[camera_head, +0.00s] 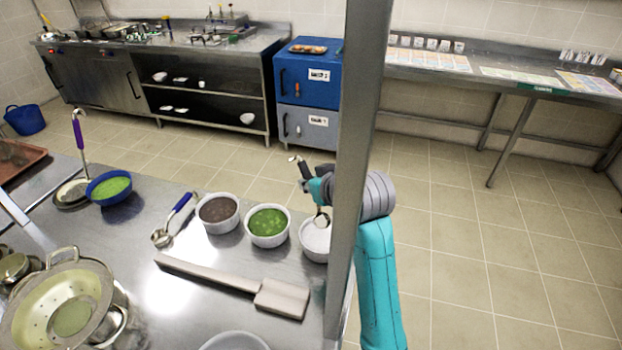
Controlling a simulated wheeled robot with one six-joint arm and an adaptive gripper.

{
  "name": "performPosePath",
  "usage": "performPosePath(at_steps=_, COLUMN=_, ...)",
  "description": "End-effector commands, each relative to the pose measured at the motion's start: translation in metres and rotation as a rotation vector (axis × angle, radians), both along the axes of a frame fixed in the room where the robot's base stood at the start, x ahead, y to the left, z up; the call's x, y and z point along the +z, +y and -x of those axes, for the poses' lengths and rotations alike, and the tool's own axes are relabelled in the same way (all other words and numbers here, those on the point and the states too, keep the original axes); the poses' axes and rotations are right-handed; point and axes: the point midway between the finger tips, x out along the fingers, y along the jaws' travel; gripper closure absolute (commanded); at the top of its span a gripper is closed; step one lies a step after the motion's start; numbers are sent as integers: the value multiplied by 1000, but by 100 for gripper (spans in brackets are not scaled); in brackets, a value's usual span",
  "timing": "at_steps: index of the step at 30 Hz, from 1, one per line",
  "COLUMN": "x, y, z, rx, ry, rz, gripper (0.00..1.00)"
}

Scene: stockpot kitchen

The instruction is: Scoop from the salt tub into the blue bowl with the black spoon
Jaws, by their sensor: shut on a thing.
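The salt tub (312,256) is a white round tub with white contents, at the right end of a row of tubs and partly behind a grey post. My gripper (312,187) is above it, partly hidden by the post, and shut on the black spoon (304,168). The spoon's hooked end points up and left. Its metal lower end is at the tub's opening; I cannot tell how deep it sits or whether it holds salt. The blue bowl (94,198), with green contents, stands at the left of the steel table.
A grey post (350,150) rises close beside my arm.

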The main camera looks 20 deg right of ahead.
Motion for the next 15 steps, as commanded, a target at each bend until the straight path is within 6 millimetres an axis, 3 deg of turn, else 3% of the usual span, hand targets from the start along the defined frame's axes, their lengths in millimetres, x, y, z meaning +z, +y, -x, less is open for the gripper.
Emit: performPosePath(at_steps=15, x=-45, y=0, z=0, rx=-1, ry=2, rz=-1, gripper=100)
